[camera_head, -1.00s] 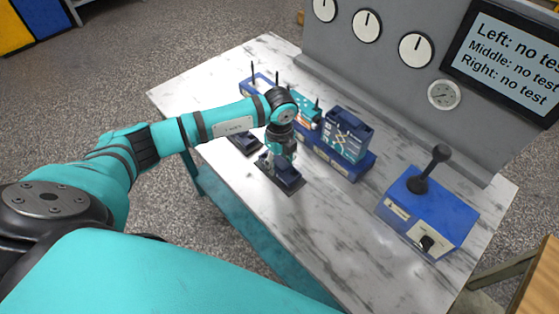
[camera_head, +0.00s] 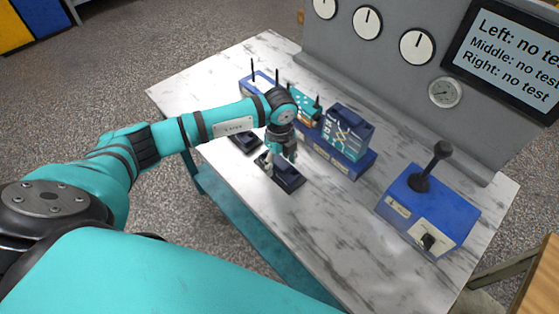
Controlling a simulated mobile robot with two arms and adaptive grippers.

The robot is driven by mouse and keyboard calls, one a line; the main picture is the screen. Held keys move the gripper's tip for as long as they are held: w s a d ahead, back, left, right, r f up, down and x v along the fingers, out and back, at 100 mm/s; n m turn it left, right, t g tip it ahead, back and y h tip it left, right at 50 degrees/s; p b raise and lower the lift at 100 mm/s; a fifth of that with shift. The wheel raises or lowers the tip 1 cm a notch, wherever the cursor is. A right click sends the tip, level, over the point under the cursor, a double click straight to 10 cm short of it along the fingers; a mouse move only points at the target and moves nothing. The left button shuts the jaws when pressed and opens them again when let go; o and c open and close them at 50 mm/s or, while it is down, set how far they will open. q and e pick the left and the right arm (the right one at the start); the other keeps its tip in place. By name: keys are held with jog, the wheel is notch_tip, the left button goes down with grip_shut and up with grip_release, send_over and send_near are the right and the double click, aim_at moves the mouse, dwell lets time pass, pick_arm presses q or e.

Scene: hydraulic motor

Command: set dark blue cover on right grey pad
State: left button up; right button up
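The dark blue cover (camera_head: 288,175) lies on the right grey pad (camera_head: 295,189), on the near side of the table. My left gripper (camera_head: 280,160) points down just over the cover. Its fingers look spread apart, one on the left and one on the right, and it partly hides the cover. Whether a fingertip still touches the cover is hard to tell. A second dark piece sits on the left pad (camera_head: 246,151), partly behind my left arm. My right gripper is not in view.
A long blue base (camera_head: 350,168) behind the pads carries a motor block (camera_head: 348,132) and teal parts (camera_head: 303,103). A blue lever box (camera_head: 428,212) stands at the right. The grey panel has gauges and a screen (camera_head: 512,52). The front right of the table is clear.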

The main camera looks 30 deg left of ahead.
pick_arm(q)
jog(key=shift+o, duration=0.9)
